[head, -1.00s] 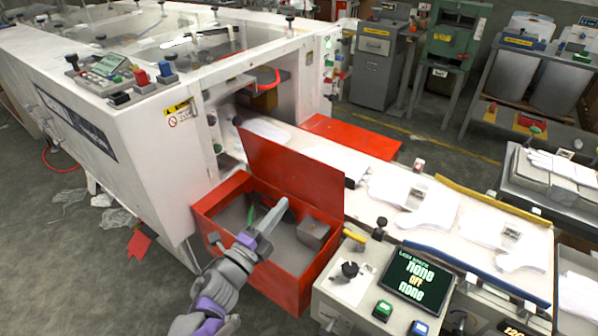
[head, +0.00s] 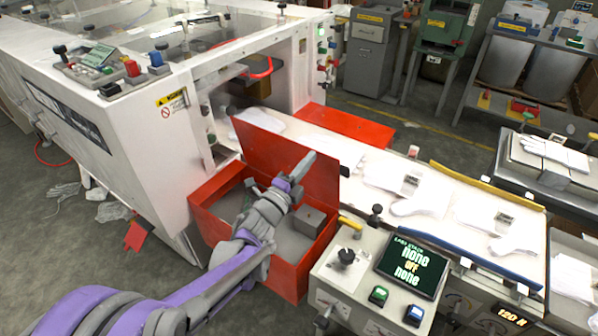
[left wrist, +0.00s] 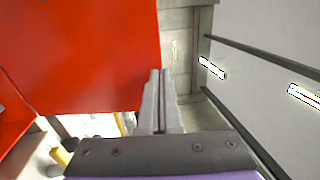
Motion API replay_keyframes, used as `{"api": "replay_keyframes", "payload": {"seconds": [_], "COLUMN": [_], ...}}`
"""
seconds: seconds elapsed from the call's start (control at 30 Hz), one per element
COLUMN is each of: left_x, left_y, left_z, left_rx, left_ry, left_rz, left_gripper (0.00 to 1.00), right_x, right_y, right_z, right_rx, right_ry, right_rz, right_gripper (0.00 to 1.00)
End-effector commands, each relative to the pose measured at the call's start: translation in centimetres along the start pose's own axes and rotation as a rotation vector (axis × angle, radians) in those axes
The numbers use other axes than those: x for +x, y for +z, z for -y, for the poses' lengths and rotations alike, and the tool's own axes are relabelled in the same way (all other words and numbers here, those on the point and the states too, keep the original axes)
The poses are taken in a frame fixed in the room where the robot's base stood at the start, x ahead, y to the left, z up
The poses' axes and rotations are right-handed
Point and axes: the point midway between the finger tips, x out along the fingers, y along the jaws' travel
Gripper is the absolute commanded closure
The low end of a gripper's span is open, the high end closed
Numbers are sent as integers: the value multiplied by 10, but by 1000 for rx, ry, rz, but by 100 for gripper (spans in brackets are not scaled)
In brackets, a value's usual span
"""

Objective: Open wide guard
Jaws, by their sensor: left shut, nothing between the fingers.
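A red guard panel (head: 265,150) stands upright, tilted back a little, along the belt side of an open red box (head: 207,207). I cannot tell whether this panel is the wide guard. A second flat red panel (head: 345,122) lies on the far side of the belt. My left gripper (head: 308,160) is shut and empty, in front of the upright panel's upper right part in the head view. In the left wrist view, the shut fingers (left wrist: 160,75) point past the edge of a red panel (left wrist: 75,55). I cannot tell whether they touch it. My right gripper is out of view.
The white machine (head: 140,140) stands at the left. The conveyor belt (head: 430,190) carries white gloves. A control box (head: 365,285) with a screen (head: 412,265) and buttons stands close to the red box's right side. A grey block (head: 308,218) sits inside the red box.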

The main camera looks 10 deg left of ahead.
Motion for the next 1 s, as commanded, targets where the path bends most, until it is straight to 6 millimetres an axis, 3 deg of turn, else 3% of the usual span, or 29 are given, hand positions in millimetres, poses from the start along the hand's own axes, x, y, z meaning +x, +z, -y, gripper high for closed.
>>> {"api": "replay_keyframes", "payload": {"seconds": [0.47,0.8,1.0], "left_x": [8,69,78], "left_y": [0,0,0], "left_z": [0,1,0], "left_rx": [-1,-1,-2], "left_ry": [0,-1,-1], "left_rz": [0,-2,-1], "left_gripper": [100,100,100], "right_x": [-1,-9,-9], "right_y": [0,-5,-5], "right_z": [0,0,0], "right_rx": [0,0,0], "right_ry": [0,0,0], "right_rz": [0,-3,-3], "right_gripper": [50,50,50]}}
